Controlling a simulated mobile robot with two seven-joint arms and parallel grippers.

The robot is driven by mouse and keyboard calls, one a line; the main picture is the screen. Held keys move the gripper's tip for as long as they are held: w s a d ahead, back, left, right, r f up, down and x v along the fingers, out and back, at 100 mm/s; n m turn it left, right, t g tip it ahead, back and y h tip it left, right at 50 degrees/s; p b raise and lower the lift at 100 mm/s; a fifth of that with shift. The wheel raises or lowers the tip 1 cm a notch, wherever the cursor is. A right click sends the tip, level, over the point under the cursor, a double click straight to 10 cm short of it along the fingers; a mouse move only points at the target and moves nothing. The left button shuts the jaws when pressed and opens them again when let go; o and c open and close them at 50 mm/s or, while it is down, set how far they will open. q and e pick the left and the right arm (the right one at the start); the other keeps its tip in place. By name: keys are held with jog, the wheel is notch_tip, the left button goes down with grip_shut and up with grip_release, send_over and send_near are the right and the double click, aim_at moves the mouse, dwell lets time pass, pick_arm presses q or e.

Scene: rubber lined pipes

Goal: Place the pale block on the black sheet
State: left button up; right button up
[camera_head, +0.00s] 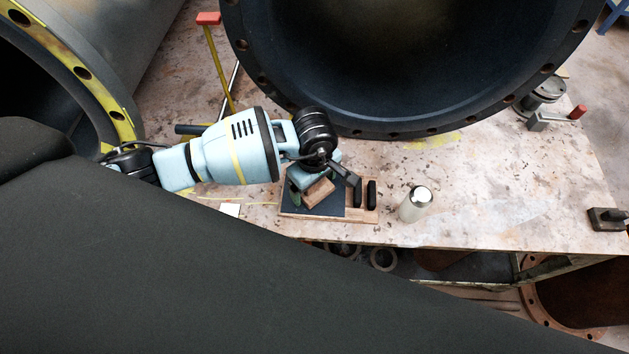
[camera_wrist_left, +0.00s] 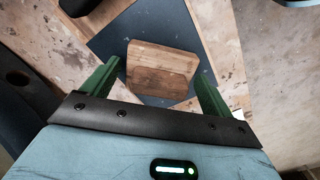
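The pale block (camera_head: 319,193) is a light brown wooden piece. It lies over the black sheet (camera_head: 328,209), a flat dark square on a wooden board on the bench. In the left wrist view the block (camera_wrist_left: 160,70) shows between the two green fingers, with dark sheet (camera_wrist_left: 155,20) around it. My left gripper (camera_head: 314,188) is low over the sheet, fingers spread on either side of the block; it also shows in the left wrist view (camera_wrist_left: 157,72). Narrow gaps show beside the block, so the gripper looks open. My right gripper is not in view.
The wooden board (camera_head: 360,216) carries dark upright pieces (camera_head: 371,193) just right of the gripper. A pale bottle (camera_head: 415,204) stands right of it. A large flanged pipe (camera_head: 400,120) fills the back. A clamp (camera_head: 548,105) sits at right. The bench (camera_head: 490,200) is clear right of the bottle.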

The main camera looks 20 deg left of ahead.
pick_arm(q)
jog(key=shift+o, duration=0.5)
jog(key=shift+r, duration=0.3)
notch_tip(320, 180, up, 12)
jog(key=p, duration=0.1)
jog(key=shift+f, duration=0.15)
